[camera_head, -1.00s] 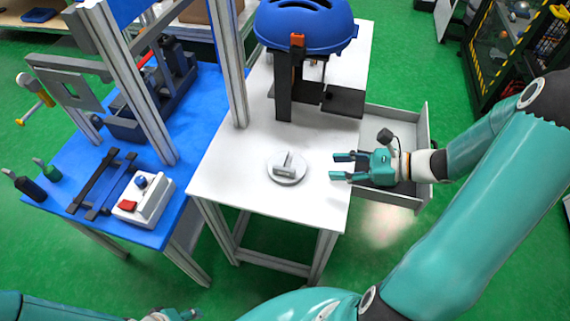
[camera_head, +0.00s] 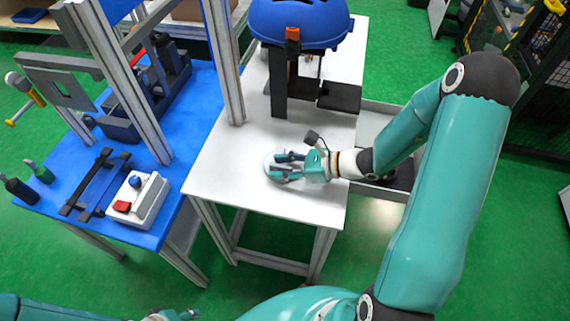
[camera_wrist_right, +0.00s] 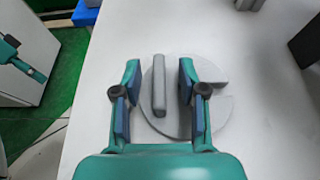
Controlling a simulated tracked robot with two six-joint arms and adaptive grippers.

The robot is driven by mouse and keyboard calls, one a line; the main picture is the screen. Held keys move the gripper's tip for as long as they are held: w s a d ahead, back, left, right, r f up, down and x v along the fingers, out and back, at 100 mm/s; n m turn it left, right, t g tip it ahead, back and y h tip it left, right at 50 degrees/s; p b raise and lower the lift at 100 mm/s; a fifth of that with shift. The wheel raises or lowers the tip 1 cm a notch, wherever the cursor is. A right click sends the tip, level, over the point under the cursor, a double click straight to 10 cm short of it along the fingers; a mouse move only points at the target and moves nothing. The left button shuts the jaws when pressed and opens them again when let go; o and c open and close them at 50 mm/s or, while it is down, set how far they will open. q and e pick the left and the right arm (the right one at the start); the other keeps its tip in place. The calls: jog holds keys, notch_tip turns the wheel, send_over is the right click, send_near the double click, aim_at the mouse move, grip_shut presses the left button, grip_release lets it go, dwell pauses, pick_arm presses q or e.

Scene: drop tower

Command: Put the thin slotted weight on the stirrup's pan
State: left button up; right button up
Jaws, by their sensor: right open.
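The slotted weight is a flat grey disc (camera_head: 268,168) with a raised bar on top, lying on the white table (camera_head: 225,185). In the right wrist view, its bar (camera_wrist_right: 159,85) stands between my right gripper's fingers, and a notch opens at the disc's right side. My right gripper (camera_head: 275,166) is open over the disc; its fingers (camera_wrist_right: 160,72) sit either side of the bar, with a gap on both sides. My left gripper (camera_head: 176,314) is at the bottom edge, mostly cut off. I cannot make out the stirrup's pan for certain.
A blue-domed device (camera_head: 300,22) with dark plates stands at the table's back. An open drawer (camera_head: 372,125) sticks out on the right. A metal post (camera_head: 226,70) rises at the table's left edge. The blue table (camera_head: 185,130) carries a white button box (camera_head: 150,203).

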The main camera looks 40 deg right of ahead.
jog(key=shift+w+a, duration=0.1)
grip_shut()
jog(key=shift+r, duration=0.1)
dwell(0.6)
